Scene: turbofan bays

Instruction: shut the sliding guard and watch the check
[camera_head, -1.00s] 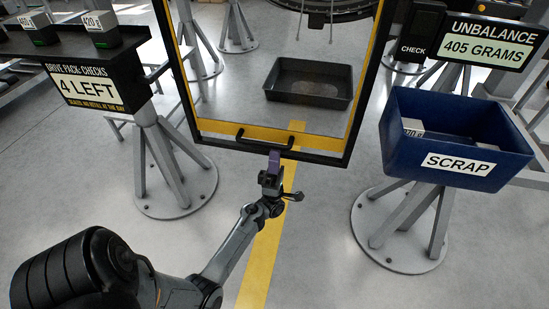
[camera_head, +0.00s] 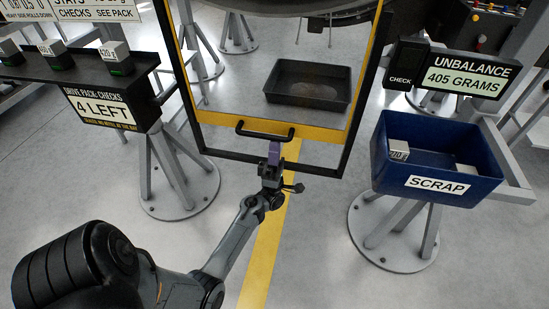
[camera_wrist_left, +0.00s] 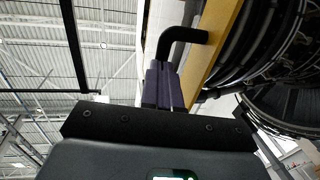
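The sliding guard (camera_head: 225,129) is a clear panel with a yellow border, inside a dark frame, at the upper middle of the head view. Its black handle (camera_head: 265,131) sits on the bottom yellow band. My left gripper (camera_head: 274,147) reaches up to the handle from below, its purple fingers close together. In the left wrist view the fingers (camera_wrist_left: 164,86) cover part of the handle (camera_wrist_left: 182,36) and appear shut on it. The check box (camera_head: 402,76) and the display reading "UNBALANCE 405 GRAMS" (camera_head: 464,82) stand at the right. My right gripper is out of view.
A blue scrap bin (camera_head: 385,178) with white-topped blocks stands at the right. A black shelf (camera_head: 60,76) with several blocks and a "4 LEFT" sign (camera_head: 97,108) is at the left. A dark tray (camera_head: 309,100) lies behind the guard. Engine parts (camera_wrist_left: 285,60) are close by.

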